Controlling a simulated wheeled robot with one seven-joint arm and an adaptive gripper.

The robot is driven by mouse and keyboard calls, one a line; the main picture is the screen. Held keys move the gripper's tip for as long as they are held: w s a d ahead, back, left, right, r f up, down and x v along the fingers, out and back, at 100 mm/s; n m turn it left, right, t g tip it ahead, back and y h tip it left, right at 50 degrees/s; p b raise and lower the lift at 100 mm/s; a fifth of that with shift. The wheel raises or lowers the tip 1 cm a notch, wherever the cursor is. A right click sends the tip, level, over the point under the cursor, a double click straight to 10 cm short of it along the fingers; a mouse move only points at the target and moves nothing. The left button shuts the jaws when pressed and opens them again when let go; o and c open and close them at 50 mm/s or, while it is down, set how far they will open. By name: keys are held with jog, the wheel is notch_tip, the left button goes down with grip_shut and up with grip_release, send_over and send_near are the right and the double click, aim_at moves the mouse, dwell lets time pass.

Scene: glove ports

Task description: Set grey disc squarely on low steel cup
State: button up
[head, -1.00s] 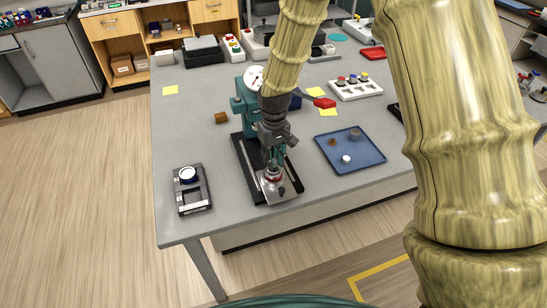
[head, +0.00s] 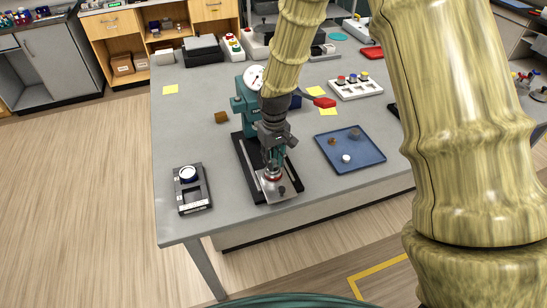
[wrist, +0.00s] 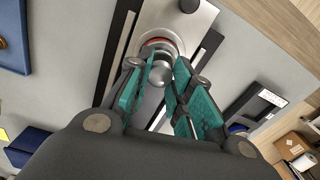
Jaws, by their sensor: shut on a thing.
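My gripper (wrist: 160,70) points down over the press base on the table. It is shut on a shiny grey rounded piece, apparently the grey disc (wrist: 161,74), seen between the teal fingers in the wrist view. The low steel cup (wrist: 160,42), with a red ring, sits on the steel plate just beyond the fingertips and partly behind the piece. In the head view my gripper (head: 274,165) is directly above the cup (head: 272,178). The fingers hide most of the held piece there, and I cannot tell whether it touches the cup.
The teal press with a dial (head: 250,100) stands close behind my gripper. A blue tray (head: 370,158) with small pieces lies to the right. A black device with a round pan (head: 192,190) lies left. Bare table lies between it and the press base.

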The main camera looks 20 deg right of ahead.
jog(key=shift+f+b, duration=0.3)
jog(key=shift+f, duration=0.5)
jog(key=o, duration=0.9)
jog(key=shift+c, duration=0.2)
jog(key=shift+r, duration=0.1)
notch_tip(320, 180, up, 12)
jog(key=shift+d, duration=0.1)
